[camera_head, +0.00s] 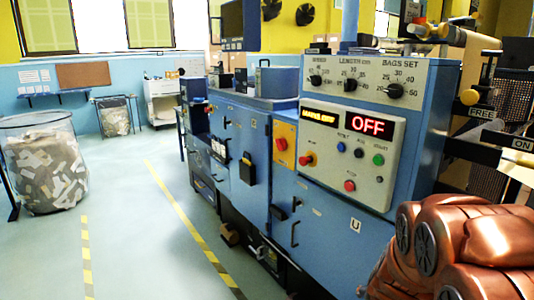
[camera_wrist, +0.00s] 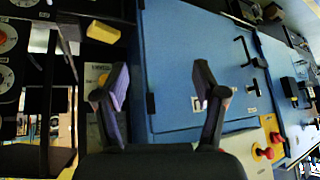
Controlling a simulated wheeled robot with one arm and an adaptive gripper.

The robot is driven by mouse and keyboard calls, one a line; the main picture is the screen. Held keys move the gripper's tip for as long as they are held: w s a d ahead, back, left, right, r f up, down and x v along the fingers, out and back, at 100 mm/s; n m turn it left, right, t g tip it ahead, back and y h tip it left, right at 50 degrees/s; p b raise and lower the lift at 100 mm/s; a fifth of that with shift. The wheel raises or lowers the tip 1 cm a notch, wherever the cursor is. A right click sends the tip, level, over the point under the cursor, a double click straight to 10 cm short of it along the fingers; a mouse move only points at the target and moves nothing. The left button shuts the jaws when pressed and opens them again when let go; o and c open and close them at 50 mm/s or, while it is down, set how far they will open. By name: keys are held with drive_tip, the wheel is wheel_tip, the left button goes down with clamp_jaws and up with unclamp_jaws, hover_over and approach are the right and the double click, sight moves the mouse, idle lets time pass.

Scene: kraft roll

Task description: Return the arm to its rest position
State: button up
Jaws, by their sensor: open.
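My arm (camera_head: 462,250) shows as copper-coloured links at the lower right of the head view, beside the front of the blue machine. My gripper (camera_wrist: 160,85) shows in the wrist view with its two dark fingers spread apart and nothing between them. Behind the fingers is a blue cabinet door (camera_wrist: 185,60) of the machine. The gripper itself is out of sight in the head view.
The blue machine (camera_head: 345,228) with its control panel (camera_head: 345,150) fills the right; its display reads OFF. A roll bar (camera_head: 450,33) and FREE/ON levers stand at the right. A wire bin (camera_head: 45,165) of scraps is at left. Floor between taped lines is clear.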

drive_tip(key=s+a+r+n+g+y+p, duration=0.3)
drive_tip(key=s+a+r, duration=0.5)
drive_tip(key=s+a, duration=0.4)
drive_tip(key=s+r+n+g+p, duration=0.1)
drive_tip(key=s+r, duration=0.3)
drive_tip(key=s, duration=0.6)
drive_tip(key=s+r+n+g+p, duration=0.1)
drive_tip(key=s+r+g, duration=0.3)
drive_tip(key=s, duration=0.7)
drive_tip(key=shift+s+d+n+h, duration=0.3)
drive_tip(key=shift+d+n, duration=0.05)
drive_tip(key=shift+n, duration=0.05)
